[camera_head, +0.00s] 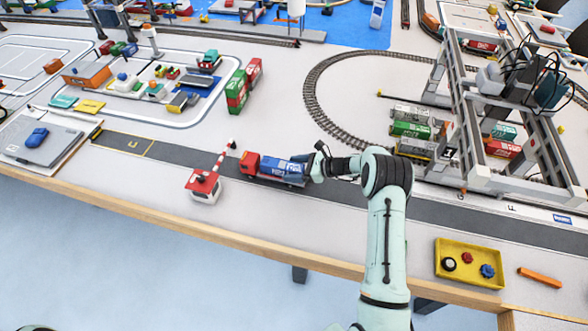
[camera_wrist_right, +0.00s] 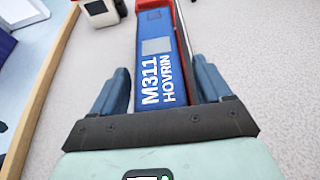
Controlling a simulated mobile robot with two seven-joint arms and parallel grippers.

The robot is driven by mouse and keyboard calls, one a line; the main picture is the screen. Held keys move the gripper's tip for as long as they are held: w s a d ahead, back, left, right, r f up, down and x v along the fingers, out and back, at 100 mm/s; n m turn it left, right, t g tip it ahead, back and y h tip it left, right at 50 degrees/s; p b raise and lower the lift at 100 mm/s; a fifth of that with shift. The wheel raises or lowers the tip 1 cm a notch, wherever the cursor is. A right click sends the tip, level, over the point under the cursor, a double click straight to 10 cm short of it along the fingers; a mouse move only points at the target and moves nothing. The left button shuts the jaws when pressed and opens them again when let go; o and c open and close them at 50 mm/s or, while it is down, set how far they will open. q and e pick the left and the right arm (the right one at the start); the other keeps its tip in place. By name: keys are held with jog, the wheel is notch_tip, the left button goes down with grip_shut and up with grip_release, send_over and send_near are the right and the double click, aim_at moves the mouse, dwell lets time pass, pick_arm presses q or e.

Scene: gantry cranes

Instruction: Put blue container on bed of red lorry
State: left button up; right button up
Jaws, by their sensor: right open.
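The red lorry (camera_head: 250,163) stands on the grey road strip, its cab to the left. The blue container (camera_head: 280,168) lies lengthwise behind the cab, on the lorry's bed as far as I can see; the bed is mostly hidden under it. In the right wrist view the blue container (camera_wrist_right: 158,60), lettered "M311 HOVRIN", points away toward the red cab (camera_wrist_right: 150,4). My right gripper (camera_head: 309,167) is at the container's rear end. Its open fingers stand on either side of the container, with a visible gap on the left. My left gripper is out of view.
A red-roofed booth (camera_head: 204,186) with a raised barrier stands left of the lorry. Red and green stacked containers (camera_head: 238,90) are behind it. A gantry crane (camera_head: 480,110) stands at right, and a yellow tray (camera_head: 470,262) lies at front right.

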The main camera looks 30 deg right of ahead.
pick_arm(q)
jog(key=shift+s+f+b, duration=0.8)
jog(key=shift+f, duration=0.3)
pick_arm(e)
jog(key=v, duration=1.1)
jog(key=shift+s, duration=0.3)
jog(key=shift+d+r, duration=0.1)
